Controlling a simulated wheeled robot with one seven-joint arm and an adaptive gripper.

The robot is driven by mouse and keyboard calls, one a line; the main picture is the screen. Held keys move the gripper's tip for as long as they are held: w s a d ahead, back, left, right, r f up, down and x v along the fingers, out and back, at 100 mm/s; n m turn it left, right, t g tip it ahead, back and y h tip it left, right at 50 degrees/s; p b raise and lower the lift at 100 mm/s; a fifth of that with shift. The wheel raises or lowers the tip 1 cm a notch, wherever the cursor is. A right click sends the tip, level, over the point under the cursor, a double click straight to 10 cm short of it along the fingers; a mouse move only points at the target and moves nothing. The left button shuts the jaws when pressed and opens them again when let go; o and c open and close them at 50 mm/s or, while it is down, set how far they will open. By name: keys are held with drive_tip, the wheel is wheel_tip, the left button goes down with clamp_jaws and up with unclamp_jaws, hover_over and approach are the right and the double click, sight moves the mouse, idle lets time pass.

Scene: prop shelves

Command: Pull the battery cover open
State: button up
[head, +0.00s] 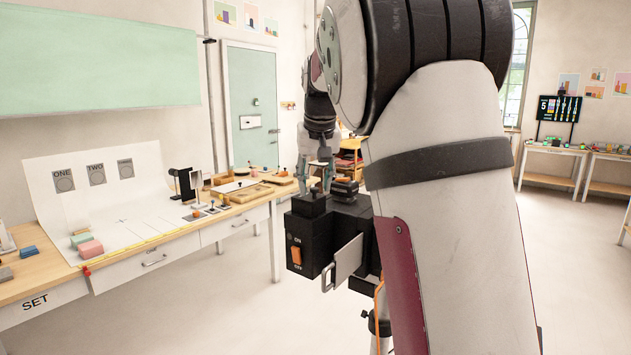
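A black camera-like device (318,236) stands on a tripod at the middle of the head view. An orange switch marked ON and OFF (296,256) is on its near end. A light grey plate (348,260) stands out from its near side; I cannot tell whether it is the battery cover. My gripper (320,188) points down at the top of the device, close to a raised black block (309,205). Its fingertips are small and partly merge with the device, so I cannot tell contact or grip. My arm hides the device's right part.
A long workbench (190,238) on the left carries a white backdrop (108,195), pink and green blocks (86,246) and small props. An orange cable (378,310) hangs by the tripod (381,325). Benches stand far right. The floor (235,310) left of the tripod is clear.

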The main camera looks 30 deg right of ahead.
drive_tip(key=shift+f, duration=0.15)
drive_tip(key=shift+c, duration=0.2)
clamp_jaws()
drive_tip(key=s+d+p, duration=0.2)
drive_tip(key=s, duration=0.5)
drive_tip(key=shift+d, duration=0.3)
drive_tip(key=shift+o, duration=0.2)
unclamp_jaws()
